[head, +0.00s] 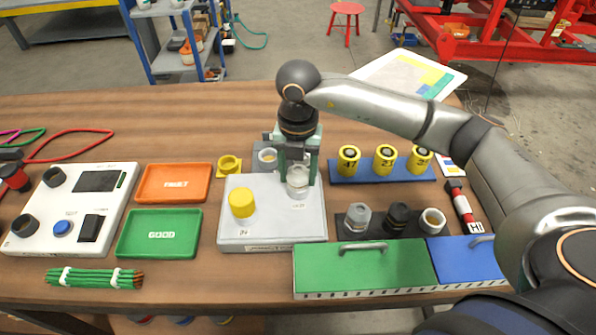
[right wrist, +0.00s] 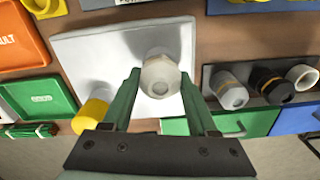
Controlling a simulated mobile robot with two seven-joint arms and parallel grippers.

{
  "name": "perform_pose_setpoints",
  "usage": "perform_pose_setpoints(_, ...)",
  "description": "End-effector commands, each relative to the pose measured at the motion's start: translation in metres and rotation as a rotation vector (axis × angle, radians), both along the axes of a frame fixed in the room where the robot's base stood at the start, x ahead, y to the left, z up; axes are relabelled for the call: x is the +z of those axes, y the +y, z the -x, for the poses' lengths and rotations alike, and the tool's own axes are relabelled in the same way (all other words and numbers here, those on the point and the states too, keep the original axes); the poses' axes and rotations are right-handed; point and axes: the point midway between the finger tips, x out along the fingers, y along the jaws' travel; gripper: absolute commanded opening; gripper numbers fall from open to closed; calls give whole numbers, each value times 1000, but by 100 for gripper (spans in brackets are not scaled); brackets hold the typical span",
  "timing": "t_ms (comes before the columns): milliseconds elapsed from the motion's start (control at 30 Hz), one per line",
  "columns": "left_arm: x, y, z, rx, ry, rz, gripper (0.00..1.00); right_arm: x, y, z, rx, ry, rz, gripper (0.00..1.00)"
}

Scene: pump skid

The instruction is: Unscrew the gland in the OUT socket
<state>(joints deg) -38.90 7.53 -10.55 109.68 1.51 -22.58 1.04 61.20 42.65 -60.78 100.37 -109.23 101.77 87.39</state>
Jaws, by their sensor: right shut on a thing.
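The grey pump block (head: 270,228) sits on the table with IN and OUT sockets marked on its top. A yellow cap-like part (head: 242,203) stands at the IN socket. My right gripper (head: 299,172) points down over the OUT socket, with its green fingers on both sides of the gland, shut on it. In the right wrist view the fingers partly frame the gland. My left gripper is not in view.
Orange (head: 174,183) and green (head: 160,233) trays lie left of the block. A dark rack (head: 380,236) with a grey, a black and a white fitting stands right of it. A blue rack (head: 384,172) holds numbered yellow parts behind. Green and blue lids with handles lie in front.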

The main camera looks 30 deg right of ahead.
Motion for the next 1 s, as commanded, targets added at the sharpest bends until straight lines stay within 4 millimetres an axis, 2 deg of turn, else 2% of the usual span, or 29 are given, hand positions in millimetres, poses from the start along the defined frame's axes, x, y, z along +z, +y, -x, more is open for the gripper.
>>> perform_pose_setpoints(33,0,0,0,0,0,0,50,0,0,0,0,1,1,21)
perform_pose_setpoints(200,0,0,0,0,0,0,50,0,-1,0,0,1,1,5)
perform_pose_setpoints(333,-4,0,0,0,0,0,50,-2,0,0,58,-1,1,5)
perform_pose_setpoints(600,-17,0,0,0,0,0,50,-2,-1,0,362,-1,1,5)
perform_pose_setpoints(767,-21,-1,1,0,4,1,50,-1,0,0,437,0,1,5)
perform_pose_setpoints(1000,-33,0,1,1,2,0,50,-2,0,0,711,-1,1,5)
